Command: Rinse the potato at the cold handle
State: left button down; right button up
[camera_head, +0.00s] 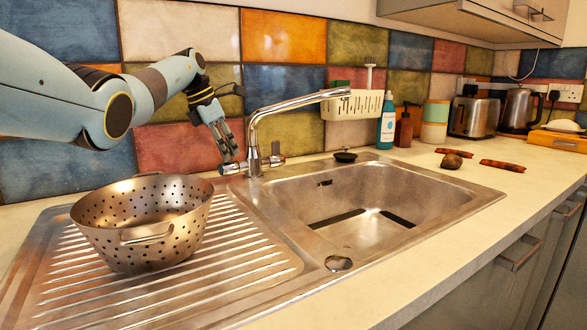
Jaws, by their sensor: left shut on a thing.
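The tap (254,145) stands behind the sink, its spout reaching right over the basin. It has a left handle (231,168) and a right handle (277,160); hot and cold marks are too small to read surely. My left gripper (229,156) comes down from the upper left and is shut on the left handle. A brown, roundish potato (451,162) lies on the counter right of the sink, away from the gripper. Whether water runs from the spout cannot be made out. My right gripper is not in view.
A metal colander (143,235) stands on the drainboard (262,268). The sink basin (365,229) looks empty apart from dark strips. Two reddish-brown long items (502,166) lie near the potato. Bottles (387,122), a toaster (473,117) and a kettle (518,110) line the wall.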

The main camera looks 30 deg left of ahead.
pick_arm(q)
jog(key=c, duration=1.5)
grip_release()
jog(key=shift+a, duration=0.1)
jog(key=shift+o, duration=0.2)
jog(key=v, duration=1.2)
jog(key=shift+a, duration=0.1)
